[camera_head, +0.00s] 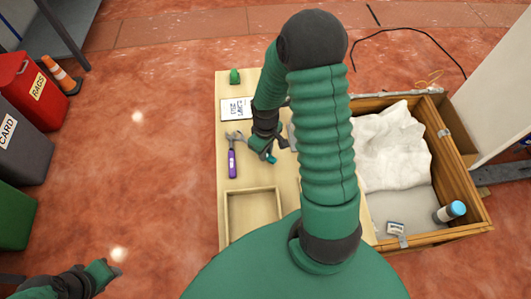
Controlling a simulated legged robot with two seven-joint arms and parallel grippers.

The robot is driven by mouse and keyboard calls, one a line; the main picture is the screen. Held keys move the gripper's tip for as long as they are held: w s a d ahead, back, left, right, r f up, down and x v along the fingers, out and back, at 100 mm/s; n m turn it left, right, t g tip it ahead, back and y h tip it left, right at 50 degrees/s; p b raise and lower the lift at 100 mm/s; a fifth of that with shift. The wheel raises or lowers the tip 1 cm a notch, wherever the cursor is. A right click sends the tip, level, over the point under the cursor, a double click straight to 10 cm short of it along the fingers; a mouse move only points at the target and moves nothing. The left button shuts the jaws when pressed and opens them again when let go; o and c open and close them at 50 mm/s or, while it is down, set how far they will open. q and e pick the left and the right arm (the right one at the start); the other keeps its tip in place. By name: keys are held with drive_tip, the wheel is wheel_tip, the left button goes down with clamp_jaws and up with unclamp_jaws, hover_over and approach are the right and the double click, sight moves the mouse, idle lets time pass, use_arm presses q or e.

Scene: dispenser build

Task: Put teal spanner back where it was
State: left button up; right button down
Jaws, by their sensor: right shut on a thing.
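My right gripper (266,148) is over the pale wooden board (224,195), shut on the teal spanner (271,158). Only a small teal part of the spanner shows by the fingers; my own arm and gripper hide most of the rest. I cannot tell whether it touches the board. A purple-handled spanner (232,162) lies on the board just left of the gripper. My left gripper (108,271) is low at the left, over the floor and away from the board; its fingers are too small to read.
A shallow wooden tray (228,218) sits on the near part of the board. A printed card (235,110) and a small green object (234,76) are at its far left. Right is a wooden crate (466,190) with white cloth and a blue-capped bottle (449,211). Bins stand far left.

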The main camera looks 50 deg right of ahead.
drive_tip(key=shift+w+f, duration=0.1)
drive_tip(key=shift+f, duration=0.5)
drive_tip(key=shift+a+f, duration=0.1)
drive_tip(key=c, duration=1.3)
unclamp_jaws()
drive_tip(key=shift+o, duration=0.2)
